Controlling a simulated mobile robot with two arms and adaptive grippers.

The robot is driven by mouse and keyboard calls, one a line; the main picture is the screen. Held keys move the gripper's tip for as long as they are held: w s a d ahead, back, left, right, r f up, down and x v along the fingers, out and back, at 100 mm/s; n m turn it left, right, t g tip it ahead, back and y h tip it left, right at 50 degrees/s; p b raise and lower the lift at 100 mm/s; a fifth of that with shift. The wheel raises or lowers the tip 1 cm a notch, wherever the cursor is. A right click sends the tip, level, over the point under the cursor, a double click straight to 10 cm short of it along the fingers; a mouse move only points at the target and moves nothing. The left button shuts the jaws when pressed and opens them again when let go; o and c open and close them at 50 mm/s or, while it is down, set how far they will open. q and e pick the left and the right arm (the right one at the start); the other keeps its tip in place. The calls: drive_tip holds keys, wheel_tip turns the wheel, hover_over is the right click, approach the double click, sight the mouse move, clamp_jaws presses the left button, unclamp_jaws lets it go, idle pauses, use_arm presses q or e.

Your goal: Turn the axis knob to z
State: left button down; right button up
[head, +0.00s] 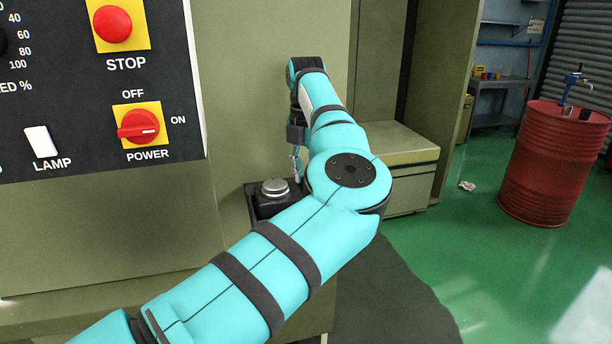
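No knob labelled as an axis knob shows in the head view. The dark control panel (82,88) fills the upper left and is cut off by the picture's edge. My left arm comes in from the lower left and bends up beside the machine, right of the panel. What seems to be my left gripper (297,160) hangs small and dark by the machine wall, partly hidden by the arm. I cannot tell whether it is open or shut. My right gripper is not in view.
The panel carries a red STOP button (113,24), a red POWER switch (138,126) and a white LAMP switch (42,141). A dark box with a silver round top (275,187) sits below the panel. A red drum (551,165) stands on open green floor at right.

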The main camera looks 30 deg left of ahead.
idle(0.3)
use_arm(q)
drive_tip(key=c, duration=1.2)
unclamp_jaws()
drive_tip(key=shift+o, duration=0.2)
wheel_tip(320, 180, up, 12)
drive_tip(key=shift+d, duration=0.1)
